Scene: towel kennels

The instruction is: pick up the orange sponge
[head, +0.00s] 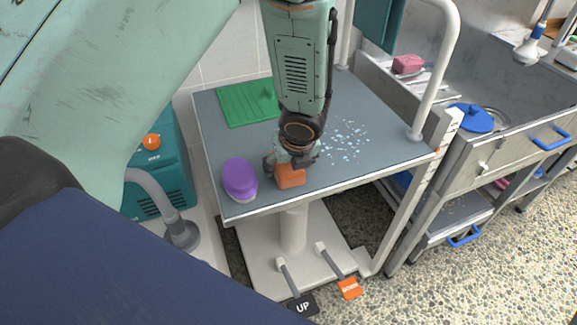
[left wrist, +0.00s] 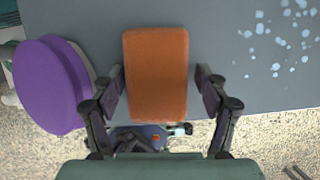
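The orange sponge (head: 290,177) lies on the grey table top (head: 385,146) near its front edge. My left gripper (head: 291,160) reaches down over it from above. In the left wrist view the sponge (left wrist: 156,75) sits between the two fingers of my left gripper (left wrist: 159,80). The fingers are open, one on each side, with a narrow gap showing on both sides. In the head view the gripper hides the sponge's back part. My right gripper is not in view.
A purple-lidded round container (head: 239,178) stands just left of the sponge. A green ribbed mat (head: 246,103) lies at the back left, and pale blue specks (head: 345,142) lie to the right. A white rail (head: 440,75) rises at the table's right side, beside a steel sink unit (head: 510,150).

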